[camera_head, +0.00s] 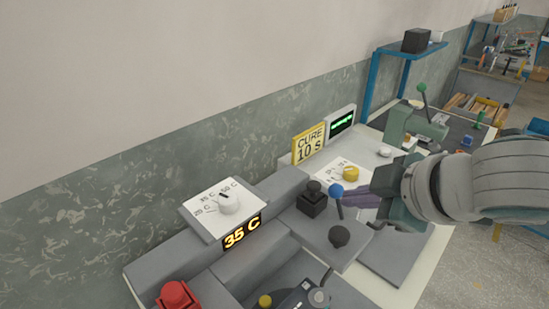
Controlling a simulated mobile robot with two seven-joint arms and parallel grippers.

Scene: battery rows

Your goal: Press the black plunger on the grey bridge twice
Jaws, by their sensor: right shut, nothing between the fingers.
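The grey bridge (318,228) is a raised flat slab right of the middle. My right gripper (376,207) comes in from the right, shut and empty, just right of the bridge. It appears apart from both black parts. Its fingertips are partly hard to make out beside a purple-grey piece (358,198). My left gripper is not in view.
A blue ball-topped lever (337,190) stands close to the block. Behind are a yellow knob (351,174) and a "CURE 10 S" sign (309,145). A white dial (229,203) and "35 C" display (241,232) are left; a red button (177,294) is lower left.

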